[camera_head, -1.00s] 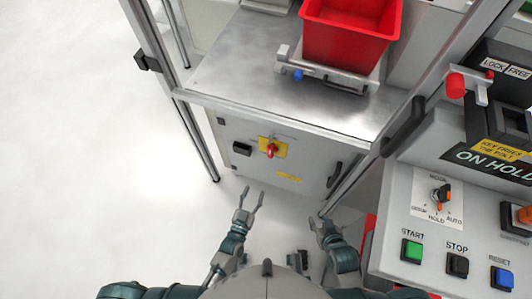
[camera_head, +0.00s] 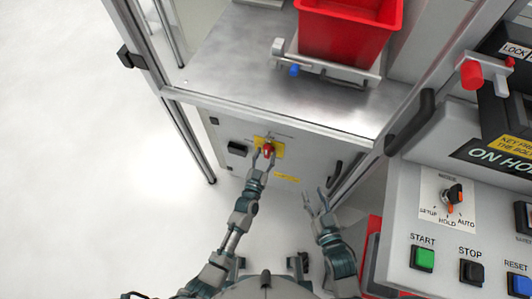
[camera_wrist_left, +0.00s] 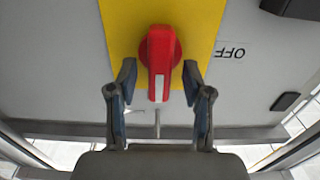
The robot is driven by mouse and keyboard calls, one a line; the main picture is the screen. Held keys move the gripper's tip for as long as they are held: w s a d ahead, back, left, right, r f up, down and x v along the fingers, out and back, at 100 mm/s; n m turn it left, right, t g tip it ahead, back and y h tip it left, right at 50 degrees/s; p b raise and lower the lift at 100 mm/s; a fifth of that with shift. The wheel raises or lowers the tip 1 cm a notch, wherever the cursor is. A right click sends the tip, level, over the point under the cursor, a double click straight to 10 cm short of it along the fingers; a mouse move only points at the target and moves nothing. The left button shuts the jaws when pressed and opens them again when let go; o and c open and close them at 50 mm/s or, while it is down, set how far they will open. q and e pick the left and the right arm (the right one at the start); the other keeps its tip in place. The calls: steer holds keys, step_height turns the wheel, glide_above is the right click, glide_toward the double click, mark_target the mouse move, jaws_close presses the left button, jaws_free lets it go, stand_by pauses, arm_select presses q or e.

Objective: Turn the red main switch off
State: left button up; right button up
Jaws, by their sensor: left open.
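The red main switch (camera_head: 267,148) is a rotary handle on a yellow plate (camera_head: 278,149) on the front panel of the grey cabinet. In the left wrist view the red handle (camera_wrist_left: 160,62) stands lengthwise in the picture, with a white mark at its near end. The word OFF (camera_wrist_left: 231,52) is printed on the panel to its right there. My left gripper (camera_head: 264,158) is open at the switch. Its fingers (camera_wrist_left: 158,90) are on either side of the handle's near end, with gaps visible. My right gripper (camera_head: 318,201) is open and empty, to the right and below.
A black latch (camera_head: 237,149) is left of the switch, and a black handle (camera_head: 334,174) is to its right. A control console (camera_head: 400,210) with buttons stands at the right. A red bin (camera_head: 345,35) sits on the metal top. Open floor lies left.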

arm_select(q)
steer(key=shift+w+d, duration=0.1)
steer(key=shift+w, duration=0.2)
arm_select(e)
steer(key=shift+w+r, duration=0.1)
steer(key=shift+r, duration=0.2)
steer(key=shift+a, duration=0.1)
arm_select(q)
jaws_close()
